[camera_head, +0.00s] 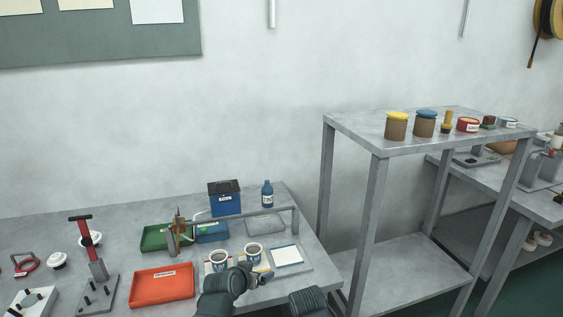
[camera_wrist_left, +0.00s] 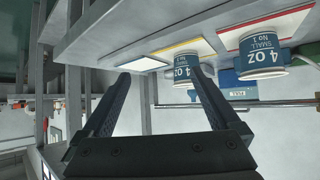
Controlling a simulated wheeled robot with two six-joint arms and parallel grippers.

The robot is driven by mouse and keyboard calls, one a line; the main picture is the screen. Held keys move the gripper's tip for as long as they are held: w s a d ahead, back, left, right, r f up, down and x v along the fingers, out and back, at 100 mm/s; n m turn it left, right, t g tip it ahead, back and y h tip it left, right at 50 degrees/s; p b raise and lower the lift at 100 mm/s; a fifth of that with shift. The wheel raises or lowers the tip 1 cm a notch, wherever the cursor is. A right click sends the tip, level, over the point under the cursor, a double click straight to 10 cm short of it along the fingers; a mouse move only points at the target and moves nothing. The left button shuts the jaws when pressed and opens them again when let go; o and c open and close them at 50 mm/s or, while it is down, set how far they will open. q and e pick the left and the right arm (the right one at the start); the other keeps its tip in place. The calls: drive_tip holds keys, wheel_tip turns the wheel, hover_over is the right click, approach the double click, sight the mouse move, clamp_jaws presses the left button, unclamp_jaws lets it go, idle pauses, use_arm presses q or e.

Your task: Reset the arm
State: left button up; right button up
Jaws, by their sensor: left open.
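My left gripper (camera_head: 260,277) is at the front edge of the work table, just in front of two small blue-and-white cups. In the left wrist view its two dark fingers (camera_wrist_left: 162,78) are spread wide with nothing held between them. The left cup (camera_head: 219,262) and the right cup (camera_head: 254,254) stand side by side on the table. In the wrist view one cup (camera_wrist_left: 183,70) is partly behind a fingertip, and the other cup (camera_wrist_left: 263,56) is farther right; both read "4 oz SMALL No 1". I cannot tell whether a finger touches a cup.
A white square with a blue edge (camera_head: 288,256) lies right of the cups. A low bar (camera_head: 238,215) spans behind them. An orange tray (camera_head: 162,285), a green tray (camera_head: 155,238), a blue box (camera_head: 224,203) and a blue bottle (camera_head: 267,196) are nearby. A metal shelf (camera_head: 360,138) stands right.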

use_arm(q)
drive_tip(key=s+d+g+y+p, duration=0.2)
drive_tip(key=s+g, duration=0.3)
drive_tip(key=s, duration=0.5)
drive_tip(key=s+d+g+y+p, duration=0.2)
drive_tip(key=s+g+p, duration=0.3)
drive_tip(key=s, duration=0.6)
drive_tip(key=shift+s+m+g, duration=0.15)
drive_tip(key=shift+m+g, duration=0.15)
drive_tip(key=shift+m, duration=0.1)
use_arm(e)
wheel_tip(320, 180, up, 8)
drive_tip(key=shift+r, duration=0.25)
